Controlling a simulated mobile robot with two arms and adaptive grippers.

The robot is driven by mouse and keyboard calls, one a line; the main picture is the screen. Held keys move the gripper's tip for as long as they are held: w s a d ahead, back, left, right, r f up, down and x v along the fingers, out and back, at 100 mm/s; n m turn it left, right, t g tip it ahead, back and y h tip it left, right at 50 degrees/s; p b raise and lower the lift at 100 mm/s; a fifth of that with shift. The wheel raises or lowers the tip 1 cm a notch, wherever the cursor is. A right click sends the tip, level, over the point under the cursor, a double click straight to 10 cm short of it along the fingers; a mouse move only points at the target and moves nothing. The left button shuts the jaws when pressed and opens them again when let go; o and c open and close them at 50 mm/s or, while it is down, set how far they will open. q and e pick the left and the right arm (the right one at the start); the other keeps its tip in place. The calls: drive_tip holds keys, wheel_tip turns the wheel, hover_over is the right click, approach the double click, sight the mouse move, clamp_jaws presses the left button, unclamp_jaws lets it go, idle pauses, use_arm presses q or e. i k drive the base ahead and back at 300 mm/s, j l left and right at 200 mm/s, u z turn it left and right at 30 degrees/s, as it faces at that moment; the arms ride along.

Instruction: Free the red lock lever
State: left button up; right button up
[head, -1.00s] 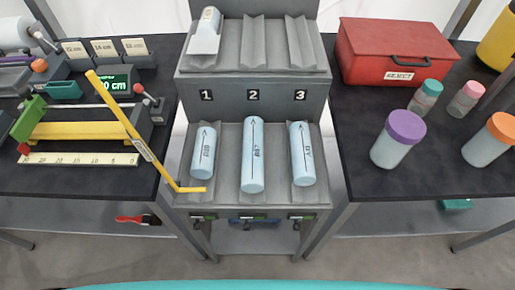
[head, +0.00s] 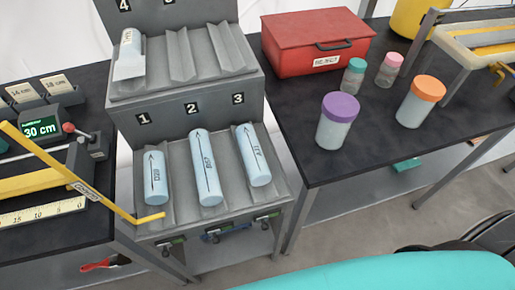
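A lever with a red ball knob (head: 68,128) stands on the grey end block of the measuring device at the left, close to its green display (head: 41,127) reading 30 cm. I cannot tell from here whether this is the lock lever or how it is held. A yellow bar (head: 60,165) with a bent tip slants in front of the block, its tip at the front left of the grey rack. Neither of my grippers shows in the head view.
The grey rack (head: 187,123) holds several pale blue rolls. On the right table are a red box (head: 315,45) and several lidded jars (head: 338,120). A red-handled tool (head: 103,264) lies below the left table. Dark curved parts at the lower right are unclear.

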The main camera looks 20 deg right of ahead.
sight(69, 127)
drive_tip(key=u, duration=1.6)
drive_tip(key=k, duration=1.45)
